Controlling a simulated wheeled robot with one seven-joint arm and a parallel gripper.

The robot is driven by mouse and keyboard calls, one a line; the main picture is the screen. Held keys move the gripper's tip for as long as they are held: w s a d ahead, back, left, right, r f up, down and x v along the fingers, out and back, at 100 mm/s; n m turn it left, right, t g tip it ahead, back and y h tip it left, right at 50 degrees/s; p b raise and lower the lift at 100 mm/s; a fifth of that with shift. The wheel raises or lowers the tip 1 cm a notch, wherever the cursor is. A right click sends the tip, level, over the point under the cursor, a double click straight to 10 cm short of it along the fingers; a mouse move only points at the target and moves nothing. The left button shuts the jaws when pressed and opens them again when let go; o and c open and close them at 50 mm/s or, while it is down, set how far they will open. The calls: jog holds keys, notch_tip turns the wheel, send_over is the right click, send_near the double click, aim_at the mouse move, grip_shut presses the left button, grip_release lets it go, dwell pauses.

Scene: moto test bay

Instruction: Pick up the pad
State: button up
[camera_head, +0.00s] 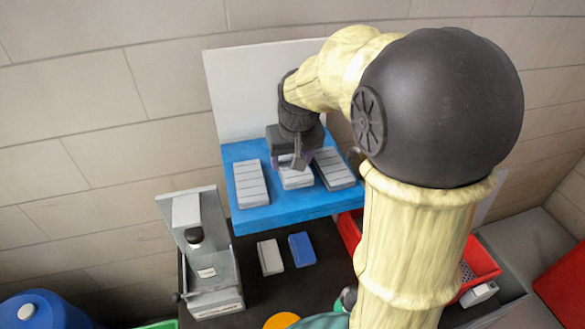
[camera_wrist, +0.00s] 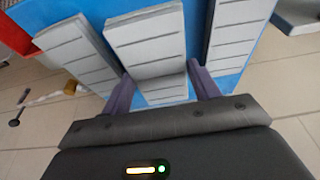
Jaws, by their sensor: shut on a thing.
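Three pale grey, grooved pads lie side by side on a blue shelf (camera_head: 262,219): a left pad (camera_head: 251,184), a middle pad (camera_head: 296,180) and a right pad (camera_head: 336,169). My gripper (camera_head: 292,164) points down over the middle pad, its purple fingers on either side. In the wrist view my gripper (camera_wrist: 161,78) is shut on the middle pad (camera_wrist: 147,38), one finger along each long side. A step shows across the grey surface between the fingers; I cannot tell whether the pad is lifted. The neighbouring pads stand beside the fingers.
A white panel (camera_head: 240,95) stands behind the shelf. Below are a grey fixture (camera_head: 211,280) at left, a white block (camera_head: 269,257) and a blue block (camera_head: 301,249) on a dark table. A red crate (camera_head: 481,262) is at right, partly behind my arm.

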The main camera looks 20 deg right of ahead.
notch_tip(320, 180, up, 7)
jog(key=shift+f+b, duration=0.15)
jog(key=shift+b, duration=0.25)
jog(key=shift+f, duration=0.15)
